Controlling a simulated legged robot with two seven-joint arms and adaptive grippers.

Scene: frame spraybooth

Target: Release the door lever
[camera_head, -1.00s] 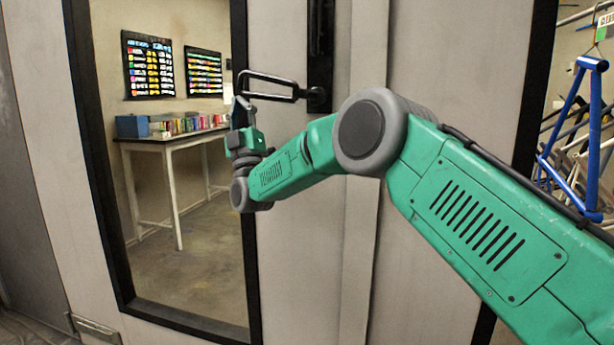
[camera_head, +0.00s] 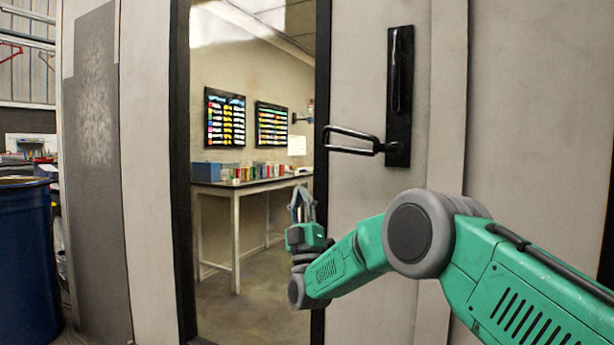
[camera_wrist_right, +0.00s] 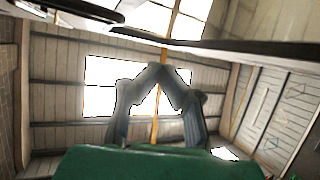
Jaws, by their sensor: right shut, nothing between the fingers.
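The black door lever (camera_head: 350,140) is a long loop that points left from a tall black lock plate (camera_head: 400,95) on the pale grey door (camera_head: 365,60). It lies close to level, its left end over the edge of the door's window. My right gripper (camera_head: 302,192) is below and left of the lever's free end, apart from it, pointing up in front of the window. Its fingers (camera_wrist_right: 160,72) meet at the tips in the right wrist view, with nothing between them. My left gripper is not in view.
Through the window I see a table (camera_head: 236,188) with small coloured items and two wall charts. A dark blue drum (camera_head: 25,260) stands at the far left. Dark bars cross the top of the right wrist view; I cannot tell what they are. The door face above the lever is clear.

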